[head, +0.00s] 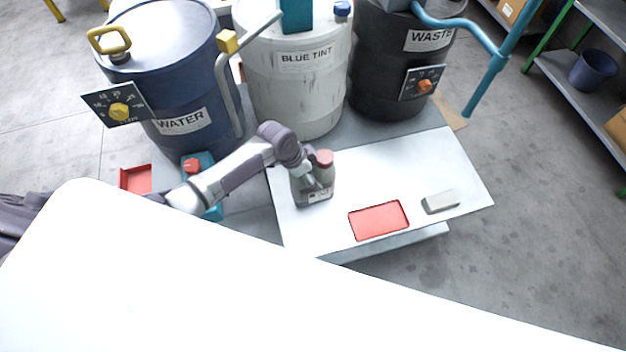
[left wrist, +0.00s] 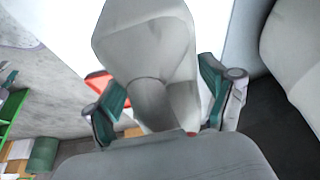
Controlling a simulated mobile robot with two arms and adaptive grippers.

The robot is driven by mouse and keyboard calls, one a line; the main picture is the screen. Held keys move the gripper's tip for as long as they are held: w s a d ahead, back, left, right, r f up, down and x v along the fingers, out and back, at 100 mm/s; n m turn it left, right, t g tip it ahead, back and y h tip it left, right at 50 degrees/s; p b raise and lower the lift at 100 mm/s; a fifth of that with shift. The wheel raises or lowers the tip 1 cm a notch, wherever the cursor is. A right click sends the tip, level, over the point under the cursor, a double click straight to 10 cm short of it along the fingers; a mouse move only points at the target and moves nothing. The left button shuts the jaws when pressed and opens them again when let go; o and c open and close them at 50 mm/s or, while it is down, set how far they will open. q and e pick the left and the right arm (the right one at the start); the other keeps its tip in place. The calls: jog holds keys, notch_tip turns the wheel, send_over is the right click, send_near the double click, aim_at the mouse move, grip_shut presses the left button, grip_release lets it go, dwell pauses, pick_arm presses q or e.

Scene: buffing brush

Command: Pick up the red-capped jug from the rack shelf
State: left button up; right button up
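The red-capped jug (head: 325,190) is a grey-green bottle with a pale label and a red cap (head: 325,158). It stands upright at the left end of a white shelf top (head: 420,168). My left gripper (head: 307,178) is at the jug's side, partly covering it. In the left wrist view the jug (left wrist: 150,45) fills the middle, between the teal-padded fingers of the left gripper (left wrist: 163,98). The fingers lie close along both sides; whether they press on it cannot be told. My right gripper is out of view.
A red tray (head: 378,220) and a grey block (head: 440,201) are on the shelf top, right of the jug. Behind stand a blue WATER drum (head: 170,80), a white BLUE TINT drum (head: 300,95) and a black WASTE drum (head: 380,70). A large white surface covers the foreground.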

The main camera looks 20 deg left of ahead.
pick_arm(q)
jog(key=c, duration=0.8)
jog(key=shift+c, duration=0.6)
jog(key=shift+r, duration=0.15)
